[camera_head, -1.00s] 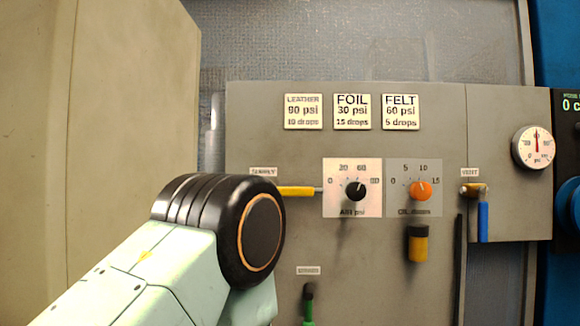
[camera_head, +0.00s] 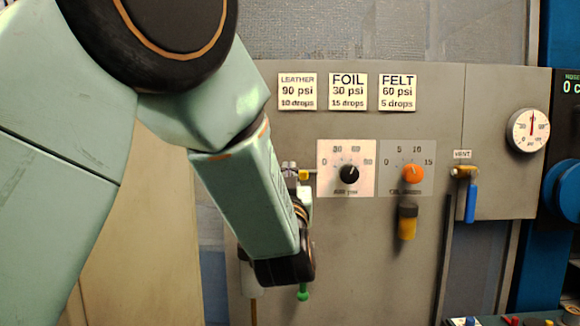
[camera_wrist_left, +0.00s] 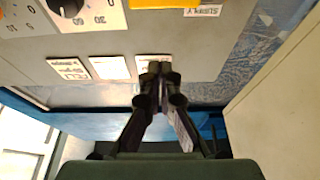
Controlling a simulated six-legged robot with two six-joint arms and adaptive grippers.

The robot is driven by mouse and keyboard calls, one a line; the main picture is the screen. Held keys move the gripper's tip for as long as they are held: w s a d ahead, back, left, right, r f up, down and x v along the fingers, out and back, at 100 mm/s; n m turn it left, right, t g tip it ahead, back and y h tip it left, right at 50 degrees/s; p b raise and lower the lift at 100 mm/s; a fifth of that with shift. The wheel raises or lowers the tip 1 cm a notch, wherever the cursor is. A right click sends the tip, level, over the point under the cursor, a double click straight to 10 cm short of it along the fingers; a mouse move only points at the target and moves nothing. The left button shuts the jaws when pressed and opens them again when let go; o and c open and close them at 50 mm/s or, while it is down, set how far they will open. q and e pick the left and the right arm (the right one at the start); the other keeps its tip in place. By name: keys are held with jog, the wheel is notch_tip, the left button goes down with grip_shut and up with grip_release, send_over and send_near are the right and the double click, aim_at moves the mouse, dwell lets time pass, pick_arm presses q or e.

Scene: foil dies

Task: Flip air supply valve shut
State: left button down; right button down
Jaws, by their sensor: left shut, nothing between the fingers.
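The supply valve's yellow handle (camera_head: 303,175) shows only as a small piece behind my left arm in the head view. In the left wrist view, a large part of the yellow handle (camera_wrist_left: 165,3) shows at the top edge, beside the SUPPLY label (camera_wrist_left: 203,11). My left gripper (camera_head: 289,167) is mostly hidden behind my arm and looks close to the handle. In the wrist view its fingers (camera_wrist_left: 160,70) are shut and empty, apart in the picture from the yellow handle. Contact cannot be told in the head view. My right gripper is not in view.
The panel carries a black air knob (camera_head: 348,174), an orange oil knob (camera_head: 414,174) and a yellow-bodied part (camera_head: 407,222). A blue-handled vent valve (camera_head: 471,200) and a gauge (camera_head: 528,130) are on the right. A green-tipped part (camera_head: 303,293) is below my wrist.

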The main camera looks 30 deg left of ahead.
pick_arm(q)
jog(key=p+x, duration=0.3)
jog(key=x, duration=0.8)
jog(key=f, duration=0.4)
jog(key=shift+s+f, duration=0.35)
jog(key=shift+f, duration=0.05)
jog(key=shift+d, duration=0.15)
